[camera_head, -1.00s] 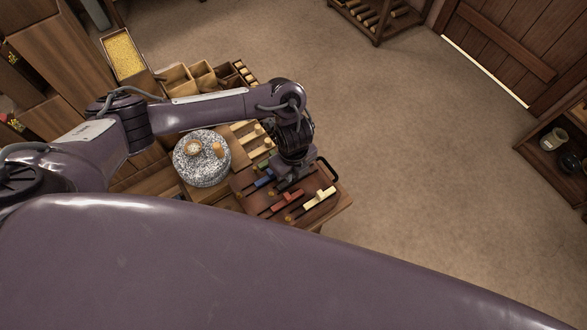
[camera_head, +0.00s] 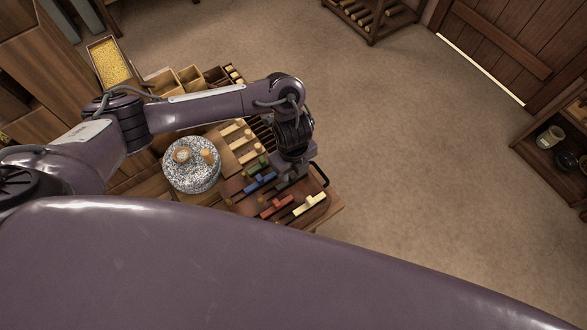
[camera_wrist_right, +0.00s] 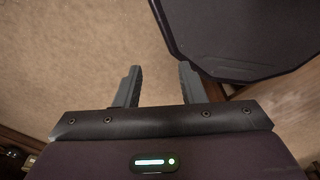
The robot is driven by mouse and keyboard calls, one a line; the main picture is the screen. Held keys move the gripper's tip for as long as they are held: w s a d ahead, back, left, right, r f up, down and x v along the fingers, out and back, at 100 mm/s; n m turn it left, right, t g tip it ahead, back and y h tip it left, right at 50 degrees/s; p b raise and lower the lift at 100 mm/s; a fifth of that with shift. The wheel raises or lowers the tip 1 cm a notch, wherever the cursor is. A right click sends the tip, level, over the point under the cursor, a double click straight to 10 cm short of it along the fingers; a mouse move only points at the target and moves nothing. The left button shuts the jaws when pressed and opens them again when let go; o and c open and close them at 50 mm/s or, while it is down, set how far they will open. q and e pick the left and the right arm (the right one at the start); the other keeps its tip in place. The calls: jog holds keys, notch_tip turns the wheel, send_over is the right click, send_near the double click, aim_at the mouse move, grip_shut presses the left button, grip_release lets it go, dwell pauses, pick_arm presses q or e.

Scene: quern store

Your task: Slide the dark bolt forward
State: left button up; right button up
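In the head view a brown board (camera_head: 236,187) carries several coloured bolts: a green one (camera_head: 257,163), a blue one (camera_head: 262,182), a red one (camera_head: 277,206) and a cream one (camera_head: 310,204). I cannot make out a dark bolt; my left gripper covers part of the board. My left gripper (camera_head: 291,173) points down over the board's far part, beside the blue bolt. Its fingertips are too hidden to tell open from shut, or whether they touch anything. In the right wrist view my right gripper (camera_wrist_right: 157,84) has its fingers apart with nothing between them.
A speckled round quern stone (camera_head: 191,181) stands left of the board. Wooden trays and a box of yellow grain (camera_head: 110,62) lie behind. The floor to the right is clear up to a shelf (camera_head: 545,160).

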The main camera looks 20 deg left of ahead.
pick_arm(q)
notch_tip(320, 180, up, 7)
jog(key=p, duration=0.2)
jog(key=shift+d+f, duration=0.2)
dwell(0.4)
